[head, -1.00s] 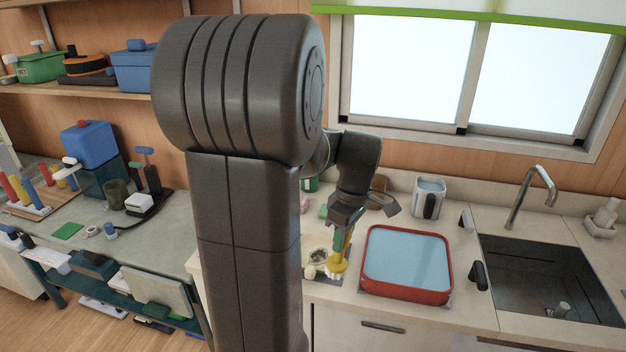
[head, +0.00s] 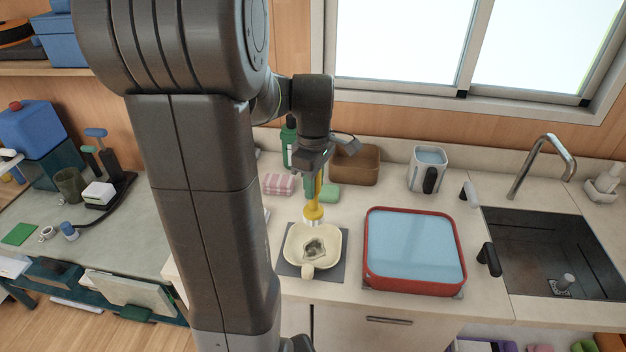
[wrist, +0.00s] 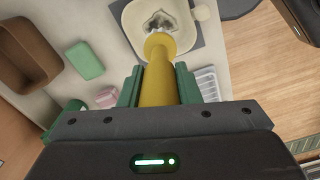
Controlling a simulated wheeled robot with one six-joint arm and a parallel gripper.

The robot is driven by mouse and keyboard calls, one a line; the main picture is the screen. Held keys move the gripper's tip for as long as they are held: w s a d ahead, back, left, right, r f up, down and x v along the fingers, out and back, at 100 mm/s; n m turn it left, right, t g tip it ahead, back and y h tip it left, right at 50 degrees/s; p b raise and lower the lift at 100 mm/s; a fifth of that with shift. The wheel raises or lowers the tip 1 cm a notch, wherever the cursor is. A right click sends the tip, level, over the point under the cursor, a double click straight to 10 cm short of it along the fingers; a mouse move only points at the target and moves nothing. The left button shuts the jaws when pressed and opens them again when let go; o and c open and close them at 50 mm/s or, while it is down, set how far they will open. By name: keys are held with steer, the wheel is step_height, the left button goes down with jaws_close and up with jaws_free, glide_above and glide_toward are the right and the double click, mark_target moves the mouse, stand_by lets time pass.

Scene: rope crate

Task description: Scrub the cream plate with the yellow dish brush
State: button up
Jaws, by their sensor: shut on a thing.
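The yellow dish brush (head: 314,211) is upright in my gripper (head: 314,180), head down, at the back rim of the cream plate. In the wrist view my gripper (wrist: 160,85) has its green fingers shut on the yellow handle (wrist: 158,80). The cream plate (head: 329,236) lies on a dark grey mat (head: 284,266) on the counter and has a tab handle at its front. A grey-brown dirty patch (head: 314,248) marks its middle. The brush head overlaps the plate's far edge in view; I cannot tell whether it touches.
A red tub of water (head: 458,250) stands right of the plate, with the sink (head: 530,250) beyond. Behind are a green sponge (head: 330,193), a pink striped cloth (head: 278,184), a brown bin (head: 357,165) and a jug (head: 428,170).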

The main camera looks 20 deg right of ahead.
mark_target(319, 220)
steer(key=shift+f+b, duration=3.8)
steer(key=shift+f, duration=1.6)
steer(key=shift+f+b, duration=0.4)
steer(key=shift+f, duration=0.2)
steer(key=shift+a, duration=0.1)
steer(key=shift+w+a, duration=0.35)
steer(key=shift+a, duration=0.25)
steer(key=shift+d, duration=0.1)
steer(key=shift+s+d, duration=0.4)
steer(key=shift+d, duration=0.2)
steer(key=shift+s+d, duration=0.4)
steer(key=shift+d, duration=0.2)
